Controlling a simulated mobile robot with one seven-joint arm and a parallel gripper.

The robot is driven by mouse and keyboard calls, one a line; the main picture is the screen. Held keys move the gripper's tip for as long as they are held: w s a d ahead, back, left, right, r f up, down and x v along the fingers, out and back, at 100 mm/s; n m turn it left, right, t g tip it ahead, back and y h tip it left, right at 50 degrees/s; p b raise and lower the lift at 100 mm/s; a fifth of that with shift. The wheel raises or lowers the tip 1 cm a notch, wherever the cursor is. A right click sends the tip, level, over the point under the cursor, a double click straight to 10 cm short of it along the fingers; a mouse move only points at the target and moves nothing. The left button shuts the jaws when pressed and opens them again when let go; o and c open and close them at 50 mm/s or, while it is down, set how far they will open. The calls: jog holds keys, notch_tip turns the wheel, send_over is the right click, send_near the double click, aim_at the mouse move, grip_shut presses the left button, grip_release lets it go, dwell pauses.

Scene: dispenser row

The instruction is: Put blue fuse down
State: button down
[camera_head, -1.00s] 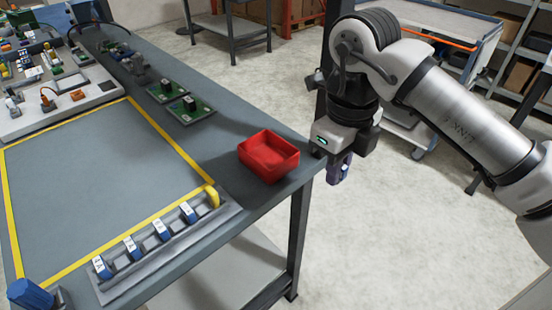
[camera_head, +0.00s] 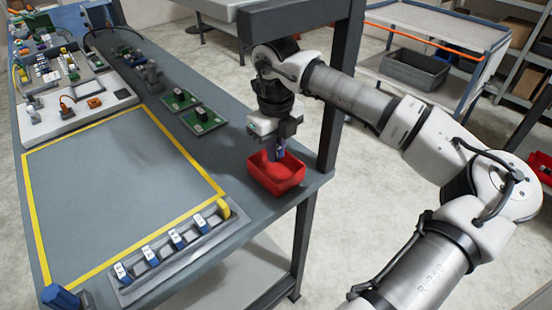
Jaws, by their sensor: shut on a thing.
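My gripper (camera_head: 274,153) points down over the red bin (camera_head: 291,186) near the table's right edge. It is shut on the blue fuse (camera_head: 279,153), a small dark blue piece between the fingers. The fuse's lower end is at or just above the bin's opening. I cannot tell whether it touches the bin. The fingers partly hide the fuse.
A grey rack (camera_head: 185,252) with several blue dispensers and a yellow piece lies along the table's front. Two green boards (camera_head: 203,120) lie behind the bin. A yellow-bordered area (camera_head: 120,185) is empty. A dark post (camera_head: 340,90) stands right of my gripper.

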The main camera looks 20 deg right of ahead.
aim_at(276, 174)
jog(key=shift+f+p, duration=0.45)
jog(key=shift+f, duration=1.7)
jog(key=shift+f, duration=0.2)
jog(key=c, duration=1.5)
grip_release()
jog(key=shift+r, duration=0.1)
jog(key=shift+r+b, duration=0.85)
jog(key=shift+r, duration=3.05)
